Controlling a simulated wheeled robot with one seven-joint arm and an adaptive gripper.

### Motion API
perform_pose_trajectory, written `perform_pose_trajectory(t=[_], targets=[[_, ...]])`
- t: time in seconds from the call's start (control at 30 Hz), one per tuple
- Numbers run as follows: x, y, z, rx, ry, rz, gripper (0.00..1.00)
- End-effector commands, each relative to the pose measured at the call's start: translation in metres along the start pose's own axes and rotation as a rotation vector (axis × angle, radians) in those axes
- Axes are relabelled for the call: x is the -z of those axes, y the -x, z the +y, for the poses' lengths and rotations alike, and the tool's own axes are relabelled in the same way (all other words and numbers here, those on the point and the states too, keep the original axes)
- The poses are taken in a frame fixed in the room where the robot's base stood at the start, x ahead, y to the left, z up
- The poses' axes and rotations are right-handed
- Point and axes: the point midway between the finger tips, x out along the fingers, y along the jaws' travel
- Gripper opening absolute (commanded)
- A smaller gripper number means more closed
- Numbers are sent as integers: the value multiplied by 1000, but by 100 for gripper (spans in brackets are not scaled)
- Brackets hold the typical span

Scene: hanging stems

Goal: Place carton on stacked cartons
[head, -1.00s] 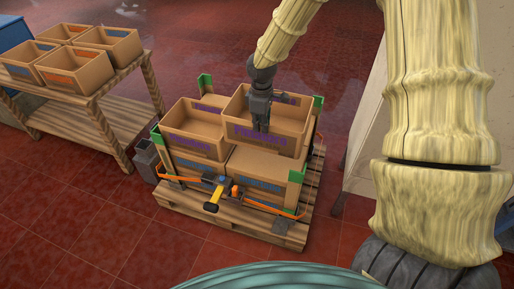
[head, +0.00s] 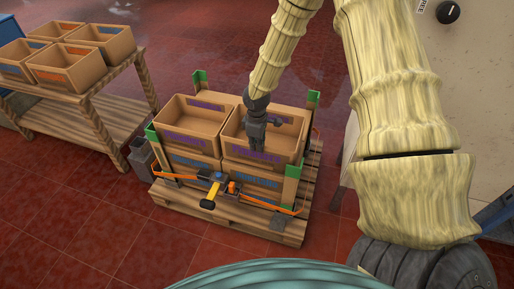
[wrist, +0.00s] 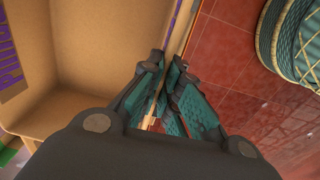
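The carton (head: 288,140), an open brown box with purple lettering, sits at the right of the stack's top layer, level with the open carton (head: 180,142) to its left. It appears to rest on the lower cartons (head: 258,182), which have blue lettering. My gripper (head: 257,149) is at the carton's front wall. In the wrist view, my gripper (wrist: 170,78) has its teal-padded fingers on either side of the carton's wall (wrist: 184,28), closed on it. The inside of the carton (wrist: 95,55) looks empty. The contact underneath is hidden.
Green corner posts (head: 293,171) and an orange strap (head: 279,208) with a yellow-handled tool (head: 209,195) surround the stack on a wooden pallet (head: 225,218). A wooden table (head: 97,92) at left holds several open cartons (head: 68,69). Red floor (head: 90,230) lies clear in front.

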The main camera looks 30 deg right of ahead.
Motion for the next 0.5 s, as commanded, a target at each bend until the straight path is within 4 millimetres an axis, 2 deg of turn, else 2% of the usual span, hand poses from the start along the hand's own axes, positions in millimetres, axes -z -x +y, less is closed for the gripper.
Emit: perform_pose_trajectory(t=[0.1,0.5], targets=[[0,-12,0,0,1,0,0],[0,-15,0,-1,1,0,0]])
